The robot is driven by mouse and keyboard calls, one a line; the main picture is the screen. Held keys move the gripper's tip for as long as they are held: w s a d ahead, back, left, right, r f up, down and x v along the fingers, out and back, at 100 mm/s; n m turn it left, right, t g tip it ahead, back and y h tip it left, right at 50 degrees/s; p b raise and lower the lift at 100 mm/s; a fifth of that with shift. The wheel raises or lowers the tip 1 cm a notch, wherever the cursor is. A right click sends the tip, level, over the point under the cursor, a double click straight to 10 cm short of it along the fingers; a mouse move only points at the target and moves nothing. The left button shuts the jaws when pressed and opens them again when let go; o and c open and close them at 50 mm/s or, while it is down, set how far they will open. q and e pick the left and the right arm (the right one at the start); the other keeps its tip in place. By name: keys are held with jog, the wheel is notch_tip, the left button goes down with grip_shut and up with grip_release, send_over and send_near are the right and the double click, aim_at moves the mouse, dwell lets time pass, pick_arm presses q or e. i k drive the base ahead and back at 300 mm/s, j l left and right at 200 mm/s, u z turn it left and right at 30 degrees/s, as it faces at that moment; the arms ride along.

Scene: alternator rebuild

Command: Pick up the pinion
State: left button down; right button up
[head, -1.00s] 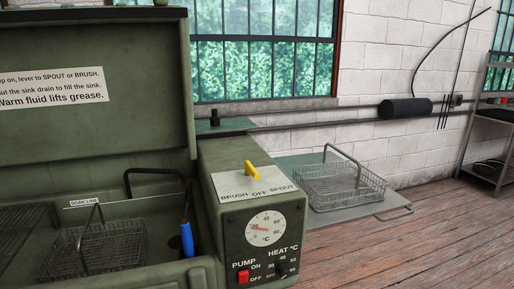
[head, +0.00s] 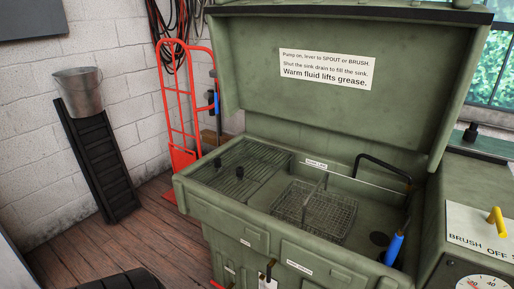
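I cannot make out a pinion for certain. Two small dark upright pieces, one (head: 240,173) nearer and one (head: 218,162) farther left, stand on the slatted rack (head: 262,168) in the left part of the green parts washer's sink; they are too small to identify. A wire basket (head: 315,212) with a raised handle sits in the sink, and I see nothing clearly inside it. Neither of my grippers is in view.
The green washer (head: 235,217) has its lid (head: 400,95) raised. A blue-handled brush (head: 394,248) and a black bent spout (head: 384,164) are at the sink's right. A red hand truck (head: 178,110), a black ramp (head: 100,165) and a metal bucket (head: 80,92) stand left. Wooden floor (head: 150,235) lies open between.

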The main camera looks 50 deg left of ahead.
aim_at(239, 169)
jog(key=u, duration=1.75)
jog(key=i+j, duration=0.15)
jog(key=j, duration=0.15)
jog(key=i+j, duration=0.1)
jog(key=j, duration=0.15)
